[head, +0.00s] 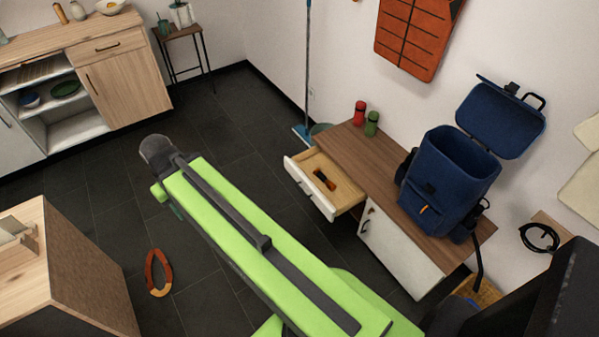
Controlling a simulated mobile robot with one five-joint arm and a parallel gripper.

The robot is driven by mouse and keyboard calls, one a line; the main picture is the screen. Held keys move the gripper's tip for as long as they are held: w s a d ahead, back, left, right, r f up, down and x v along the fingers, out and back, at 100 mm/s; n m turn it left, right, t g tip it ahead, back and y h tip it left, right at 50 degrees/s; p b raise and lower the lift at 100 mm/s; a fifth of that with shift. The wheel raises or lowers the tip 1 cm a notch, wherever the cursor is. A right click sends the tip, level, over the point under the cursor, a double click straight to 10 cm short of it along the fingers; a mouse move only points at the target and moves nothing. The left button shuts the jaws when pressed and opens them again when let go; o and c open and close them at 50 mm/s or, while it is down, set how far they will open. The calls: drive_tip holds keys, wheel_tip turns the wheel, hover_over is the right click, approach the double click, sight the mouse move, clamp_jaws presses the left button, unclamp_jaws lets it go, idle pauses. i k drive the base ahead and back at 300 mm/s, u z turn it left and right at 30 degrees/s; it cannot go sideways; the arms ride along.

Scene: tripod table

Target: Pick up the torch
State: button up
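A small dark object with orange-brown parts (324,180) lies in the open drawer (330,204) of the wooden-topped desk. It may be the torch, but it is too small to be sure. My green arm reaches from the bottom centre up to the left, with a dark rounded end over the floor. No gripper fingers show in the head view, and the arm is well left of the drawer.
A blue broom (304,130) leans at the wall. An orange-red loop (157,274) lies on the dark floor.

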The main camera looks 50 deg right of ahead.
sight(331, 186)
drive_tip(key=z, duration=0.15)
drive_tip(key=i, duration=1.75)
drive_tip(key=z, duration=0.8)
drive_tip(key=k, duration=0.85)
drive_tip(key=z, duration=0.2)
drive_tip(key=i, duration=0.9)
drive_tip(key=u, duration=0.1)
